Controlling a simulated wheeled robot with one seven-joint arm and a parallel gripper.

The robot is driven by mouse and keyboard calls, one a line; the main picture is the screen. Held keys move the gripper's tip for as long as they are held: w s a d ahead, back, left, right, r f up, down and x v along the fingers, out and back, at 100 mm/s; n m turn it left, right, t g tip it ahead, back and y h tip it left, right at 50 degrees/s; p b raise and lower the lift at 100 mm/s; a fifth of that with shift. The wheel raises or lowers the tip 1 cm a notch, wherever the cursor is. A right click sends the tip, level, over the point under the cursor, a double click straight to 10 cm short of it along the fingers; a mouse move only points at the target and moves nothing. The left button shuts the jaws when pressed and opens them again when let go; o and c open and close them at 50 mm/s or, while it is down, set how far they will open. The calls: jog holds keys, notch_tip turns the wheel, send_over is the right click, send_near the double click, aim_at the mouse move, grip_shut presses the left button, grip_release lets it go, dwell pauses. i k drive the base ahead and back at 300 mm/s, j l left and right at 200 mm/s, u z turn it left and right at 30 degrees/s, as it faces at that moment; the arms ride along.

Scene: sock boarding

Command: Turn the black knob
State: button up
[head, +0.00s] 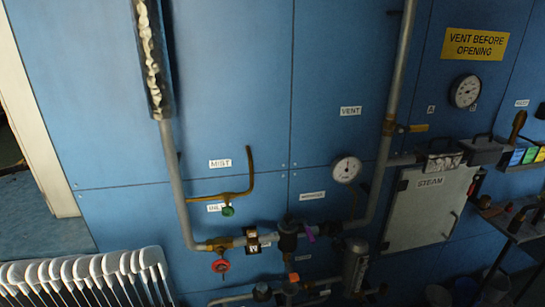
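Several dark parts sit on the pipework low on the blue wall. One is a round black knob-like part (262,292) on the lowest pipe, near the bottom edge. Another is a dark fitting (288,243) on the pipe above it, with a dark top. I cannot tell for certain which of these is the black knob, or how it is turned. My gripper is not in view, and nothing is seen touching these parts.
A red handwheel (221,266) and a green knob (228,211) sit close by on the left. White sock forms (85,272) stand at the lower left. Pipes crowd the lower middle.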

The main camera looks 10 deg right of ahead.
aim_at(339, 244)
jog(key=i+l+u, duration=0.3)
jog(key=i, duration=0.15)
jog(key=i+l+u, duration=0.25)
jog(key=i+l, duration=0.15)
